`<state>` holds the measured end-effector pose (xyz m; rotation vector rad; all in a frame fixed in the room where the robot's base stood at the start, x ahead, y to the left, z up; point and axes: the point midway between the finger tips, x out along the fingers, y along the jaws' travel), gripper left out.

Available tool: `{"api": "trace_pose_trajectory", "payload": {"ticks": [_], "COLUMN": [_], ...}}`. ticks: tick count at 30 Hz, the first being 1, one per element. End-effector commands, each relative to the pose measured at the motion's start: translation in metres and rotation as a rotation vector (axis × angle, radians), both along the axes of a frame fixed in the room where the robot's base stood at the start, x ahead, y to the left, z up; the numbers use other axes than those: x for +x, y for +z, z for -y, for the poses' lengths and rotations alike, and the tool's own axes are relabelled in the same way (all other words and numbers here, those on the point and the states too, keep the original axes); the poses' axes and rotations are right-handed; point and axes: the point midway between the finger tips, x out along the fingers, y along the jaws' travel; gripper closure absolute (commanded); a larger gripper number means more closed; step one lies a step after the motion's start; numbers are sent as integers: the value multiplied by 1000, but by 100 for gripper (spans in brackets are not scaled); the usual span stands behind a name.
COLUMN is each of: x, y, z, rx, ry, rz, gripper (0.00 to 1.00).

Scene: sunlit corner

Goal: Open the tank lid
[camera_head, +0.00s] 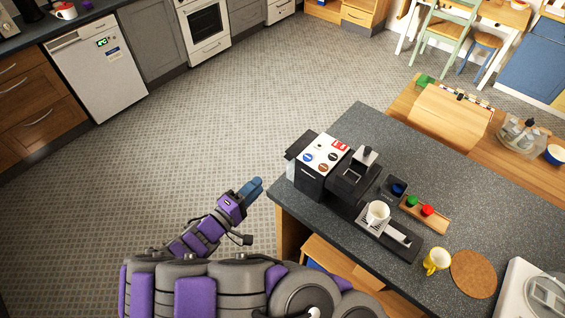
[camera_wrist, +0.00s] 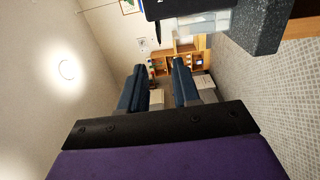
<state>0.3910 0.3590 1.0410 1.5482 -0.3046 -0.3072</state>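A black coffee machine (camera_head: 322,165) with a white, button-marked top stands on the dark speckled counter (camera_head: 385,135). The tank seems to show as a translucent grey box in the wrist view (camera_wrist: 207,22), cut by the top edge. My gripper (camera_head: 255,187) is left of the counter, apart from the machine. In the wrist view, its two blue fingers (camera_wrist: 158,88) are spread with nothing between them.
A white cup (camera_head: 377,212) stands on the machine's tray. Red and green capsules lie on a wooden holder (camera_head: 424,214). A yellow mug (camera_head: 437,261) and round cork mat (camera_head: 473,274) are further right. The floor (camera_head: 220,110) left of the counter is clear.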

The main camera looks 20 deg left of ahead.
Motion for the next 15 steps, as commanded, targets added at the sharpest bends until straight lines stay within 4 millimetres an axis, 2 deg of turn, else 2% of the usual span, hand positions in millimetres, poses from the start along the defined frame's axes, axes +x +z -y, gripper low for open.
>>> {"api": "trace_pose_trajectory", "payload": {"ticks": [6, 15], "x": [41, 91], "y": [1, 1], "z": [23, 44], "rx": [0, 3], "ry": [-8, -7], "rz": [1, 0], "gripper": [69, 69]}}
